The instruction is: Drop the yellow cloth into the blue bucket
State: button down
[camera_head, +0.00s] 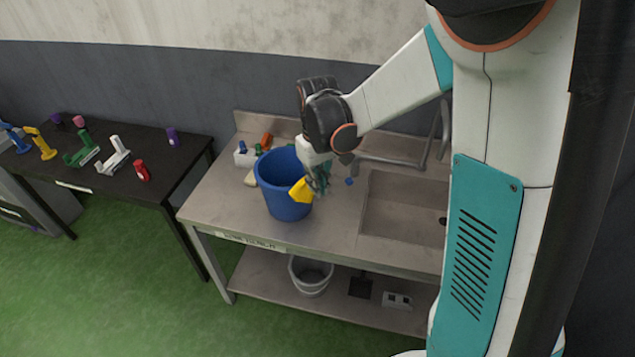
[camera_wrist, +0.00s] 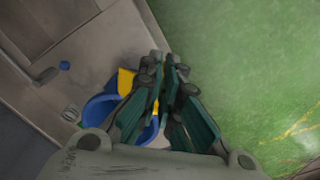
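The blue bucket (camera_head: 283,192) stands upright on the steel sink table, left of the basin. My gripper (camera_head: 318,182) is at the bucket's right side, with its fingers pointing down near the rim. The yellow cloth (camera_head: 301,190) hangs at the fingers and covers part of the bucket's right front side. In the wrist view my gripper (camera_wrist: 166,66) has its fingers close together, with the yellow cloth (camera_wrist: 126,82) beside and between them. The blue bucket (camera_wrist: 100,106) shows behind the fingers there. How much cloth is inside the fingers is hidden.
The sink basin (camera_head: 400,208) and tap (camera_head: 395,163) lie to the right. A small white box (camera_head: 243,158) with coloured items stands behind the bucket. A grey bucket (camera_head: 310,277) sits on the lower shelf. A dark table (camera_head: 110,182) with several coloured tools is at left.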

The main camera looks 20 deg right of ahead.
aim_at(278, 169)
jog(key=i, duration=0.9)
